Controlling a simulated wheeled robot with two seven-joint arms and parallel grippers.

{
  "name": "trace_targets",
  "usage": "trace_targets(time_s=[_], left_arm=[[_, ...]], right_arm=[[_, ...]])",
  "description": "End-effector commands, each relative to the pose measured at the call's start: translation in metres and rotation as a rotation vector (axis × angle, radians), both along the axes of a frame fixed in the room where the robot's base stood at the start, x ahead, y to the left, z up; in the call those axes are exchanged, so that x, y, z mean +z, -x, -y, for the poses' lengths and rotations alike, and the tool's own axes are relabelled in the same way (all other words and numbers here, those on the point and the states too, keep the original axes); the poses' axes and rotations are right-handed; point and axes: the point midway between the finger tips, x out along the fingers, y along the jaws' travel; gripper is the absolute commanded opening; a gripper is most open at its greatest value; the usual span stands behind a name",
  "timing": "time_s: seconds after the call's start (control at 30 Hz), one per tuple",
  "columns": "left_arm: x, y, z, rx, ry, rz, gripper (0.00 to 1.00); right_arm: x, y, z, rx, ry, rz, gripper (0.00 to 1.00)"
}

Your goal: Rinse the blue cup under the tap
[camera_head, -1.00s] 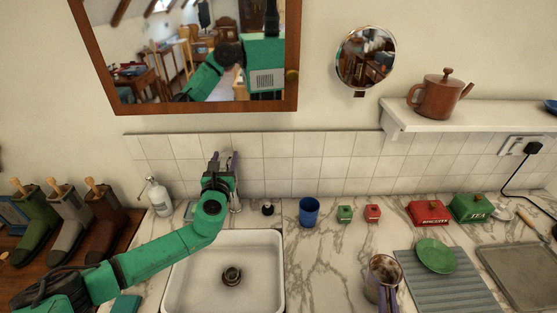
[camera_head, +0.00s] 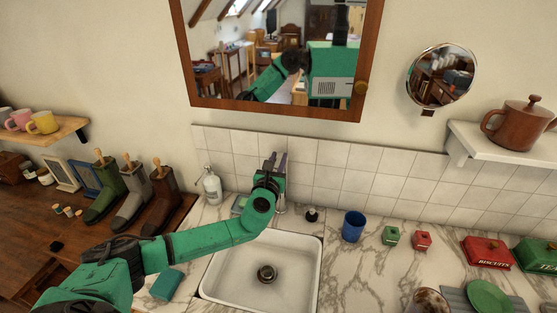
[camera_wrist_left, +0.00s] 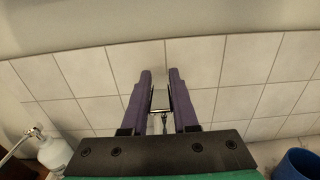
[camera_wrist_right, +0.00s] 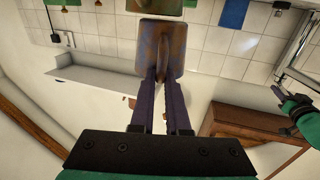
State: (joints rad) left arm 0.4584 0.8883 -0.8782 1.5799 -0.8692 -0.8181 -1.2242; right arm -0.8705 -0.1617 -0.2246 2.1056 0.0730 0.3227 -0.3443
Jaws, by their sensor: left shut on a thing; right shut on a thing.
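The blue cup (camera_head: 353,226) stands upright on the marble counter, right of the white sink (camera_head: 318,275). Part of it shows in the left wrist view (camera_wrist_left: 300,165) and the right wrist view (camera_wrist_right: 233,13). My left gripper (camera_head: 278,160) is at the tap behind the sink, shut on a metal part of it; the fingers (camera_wrist_left: 160,78) flank this tap lever (camera_wrist_left: 160,99). The tap is mostly hidden behind my gripper in the head view. My right gripper (camera_wrist_right: 162,82) is shut on a brown-stained cup (camera_wrist_right: 163,48), whose top shows at the lower edge of the head view (camera_head: 430,302).
A soap bottle (camera_head: 212,187) stands left of the tap, a dark stopper (camera_head: 312,214) right of it.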

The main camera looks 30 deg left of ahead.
Motion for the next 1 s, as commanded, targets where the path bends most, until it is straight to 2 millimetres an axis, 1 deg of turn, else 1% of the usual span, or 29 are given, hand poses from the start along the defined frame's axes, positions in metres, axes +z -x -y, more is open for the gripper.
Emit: trace_targets(time_s=[0.83,0.93,1.0], left_arm=[[-0.002,0.000,-0.001,0.002,0.002,-0.005,0.00],[0.002,0.000,-0.001,0.002,0.005,-0.017,0.00],[0.006,-0.001,0.000,0.001,0.011,-0.037,0.00]], right_arm=[[0.001,0.000,0.000,0.000,0.000,0.002,0.00],[0.010,0.000,0.000,0.000,0.000,0.002,0.00],[0.022,0.000,0.000,0.000,0.000,0.002,0.00]])
